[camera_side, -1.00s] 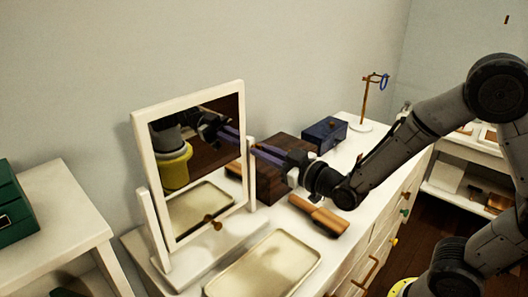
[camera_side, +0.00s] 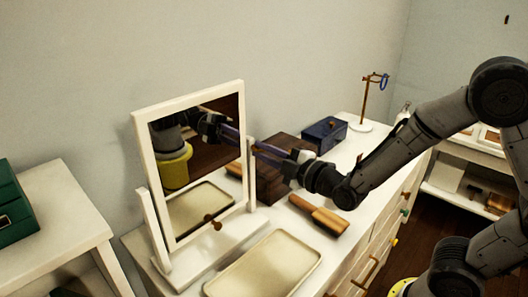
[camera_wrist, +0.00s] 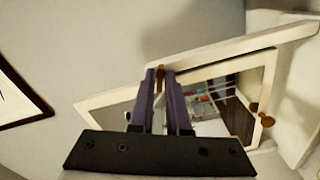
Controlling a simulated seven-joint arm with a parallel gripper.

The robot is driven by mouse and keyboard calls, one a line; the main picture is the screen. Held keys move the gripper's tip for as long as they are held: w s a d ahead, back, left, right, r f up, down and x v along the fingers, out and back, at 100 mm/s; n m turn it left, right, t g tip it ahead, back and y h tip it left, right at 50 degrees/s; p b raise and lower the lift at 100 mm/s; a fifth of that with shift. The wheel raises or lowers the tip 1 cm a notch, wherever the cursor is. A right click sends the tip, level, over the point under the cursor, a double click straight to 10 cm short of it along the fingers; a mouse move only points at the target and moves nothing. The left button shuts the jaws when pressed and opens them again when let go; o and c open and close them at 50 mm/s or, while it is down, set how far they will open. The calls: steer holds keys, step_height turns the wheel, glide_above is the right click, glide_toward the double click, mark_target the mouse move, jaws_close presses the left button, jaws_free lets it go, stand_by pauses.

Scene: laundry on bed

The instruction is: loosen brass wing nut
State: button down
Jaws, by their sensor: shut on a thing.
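The brass wing nut (camera_wrist: 159,77) shows as a small brass piece between my fingertips in the wrist view, at the side of the white-framed tilting mirror (camera_side: 190,107). My gripper (camera_wrist: 160,76) is shut on it, with a long purple finger on each side. In the side view my gripper (camera_side: 252,145) reaches in from the right to the mirror's right post (camera_side: 251,175). The wing nut is too small and hidden to make out there. A brass knob (camera_side: 212,222) sits low on the mirror's front; it also shows in the wrist view (camera_wrist: 264,108).
A dark wooden box (camera_side: 270,182) stands just below and behind my fingers. A blue box (camera_side: 325,134) and a brass stand (camera_side: 364,105) are further back.

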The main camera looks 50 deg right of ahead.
steer(key=shift+n, duration=2.3)
steer(key=c, duration=1)
jaws_free()
steer(key=s, duration=1.4)
steer(key=shift+w, duration=0.1)
